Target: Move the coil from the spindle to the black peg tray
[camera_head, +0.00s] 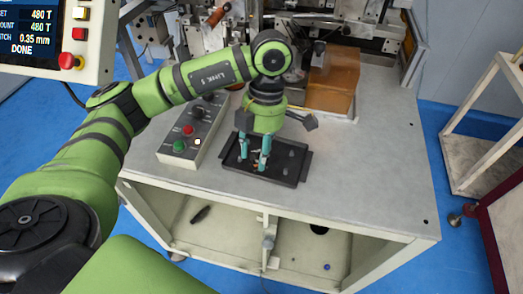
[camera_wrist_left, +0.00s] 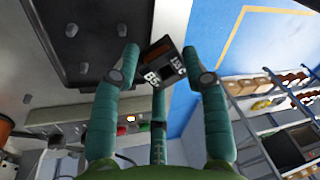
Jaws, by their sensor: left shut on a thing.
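My left gripper (camera_head: 253,162) reaches down over the black peg tray (camera_head: 298,176), its teal fingers in front of the tray's left half. The fingers hide the coil in the head view. The black peg tray (camera_wrist_left: 90,35) fills the upper left of the wrist view, with short metal pegs on it. I cannot tell whether the coil touches a peg. The spindle cannot be made out. My right gripper is not in view.
A control box (camera_head: 190,140) with knobs and red and green buttons stands just left of the tray. The winding machine and an orange-brown block (camera_head: 332,85) stand behind. The table (camera_head: 375,160) is clear to the right. A white shelf cart (camera_head: 490,140) stands beyond its right edge.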

